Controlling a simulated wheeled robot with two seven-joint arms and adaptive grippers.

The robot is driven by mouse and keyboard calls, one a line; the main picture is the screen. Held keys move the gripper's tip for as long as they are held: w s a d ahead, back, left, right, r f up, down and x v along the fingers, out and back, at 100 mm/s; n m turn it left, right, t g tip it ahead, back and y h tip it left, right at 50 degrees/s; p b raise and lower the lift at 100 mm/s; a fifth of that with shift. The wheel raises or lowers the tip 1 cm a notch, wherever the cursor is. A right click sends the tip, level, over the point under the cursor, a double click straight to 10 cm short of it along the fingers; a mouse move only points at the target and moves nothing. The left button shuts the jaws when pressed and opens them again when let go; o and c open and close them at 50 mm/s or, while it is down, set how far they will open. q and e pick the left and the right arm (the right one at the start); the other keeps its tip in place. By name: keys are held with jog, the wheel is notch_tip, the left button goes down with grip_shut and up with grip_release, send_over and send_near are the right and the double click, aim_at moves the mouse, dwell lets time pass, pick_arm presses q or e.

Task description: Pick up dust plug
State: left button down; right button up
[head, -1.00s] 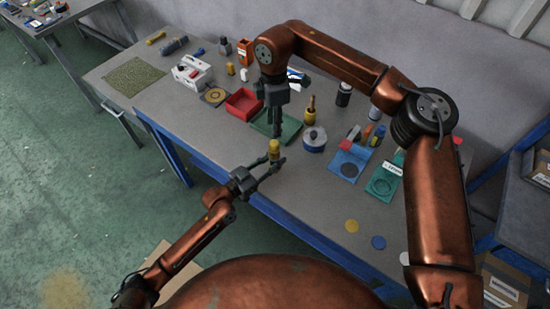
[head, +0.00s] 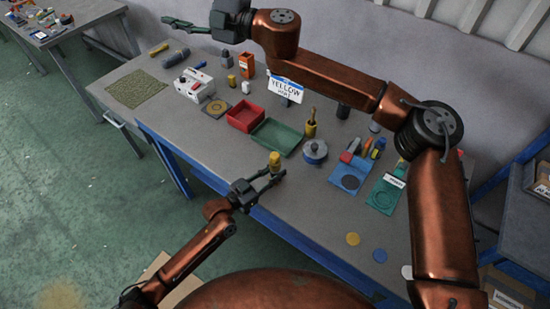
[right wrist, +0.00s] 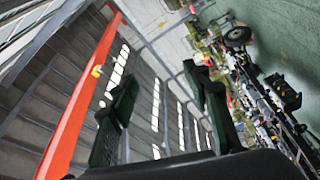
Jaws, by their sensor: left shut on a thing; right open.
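My left gripper (head: 272,178) is shut on a small yellow cylindrical piece (head: 274,160), held upright near the table's front edge. Whether this piece carries or is the dust plug is too small to tell. My right gripper (head: 182,25) is raised at the upper left of the head view, far from the yellow piece. In the right wrist view its two dark green fingers (right wrist: 160,98) are spread with nothing between them. No other thing can be named as the dust plug with certainty.
The grey table (head: 300,220) holds a red tray (head: 246,116), a green tray (head: 276,137), a round silver-and-blue pot (head: 315,151), blue (head: 350,174) and green (head: 385,193) mats, and a white box (head: 194,87). A "YELLOW" sign (head: 285,89) stands behind. The front middle is clear.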

jog(key=w+d+f+m+t+h, duration=0.35)
jog(key=w+d+t+h, duration=0.2)
jog(key=w, duration=0.45)
jog(key=w+d+f+m+h, duration=0.1)
jog(key=w+d+f+h, duration=0.1)
jog(key=d+f+h, duration=0.3)
jog(key=n+g+h, duration=0.7)
jog(key=n+g, duration=0.2)
jog(key=g, duration=0.3)
send_over(275, 156)
jog(key=f, duration=3)
jog(key=shift+d+f, duration=0.25)
jog(key=shift+f, duration=0.1)
jog(key=shift+a+f, duration=0.15)
jog(key=shift+f, duration=1.4)
jog(key=shift+a+f, duration=0.15)
jog(key=shift+f, duration=1.35)
